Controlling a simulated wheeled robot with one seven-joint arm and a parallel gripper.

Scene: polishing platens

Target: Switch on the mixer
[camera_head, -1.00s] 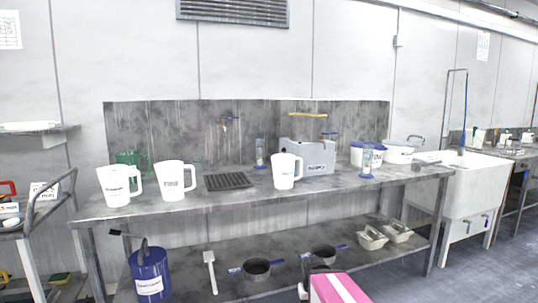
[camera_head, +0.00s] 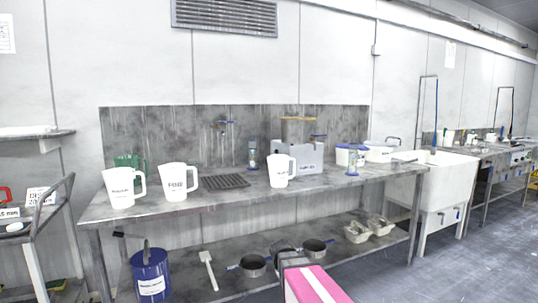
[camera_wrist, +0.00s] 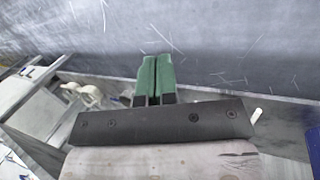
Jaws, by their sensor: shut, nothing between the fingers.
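A grey box-shaped machine (camera_head: 308,158) with a small dark label stands towards the right of the steel bench (camera_head: 215,200), behind a white jug. It is the likeliest mixer, but its label is too small to read and I cannot make out a switch. My gripper (camera_wrist: 154,64) shows in the wrist view with its two green fingers pressed together and nothing between them.
White jugs (camera_head: 180,181) and a dark grate (camera_head: 225,182) stand on the bench. White containers (camera_head: 378,152) are right of the machine. Pans (camera_head: 252,266), white scoops (camera_head: 357,232) and a blue can (camera_head: 151,270) are on the lower shelf. A sink (camera_head: 440,182) is at the right.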

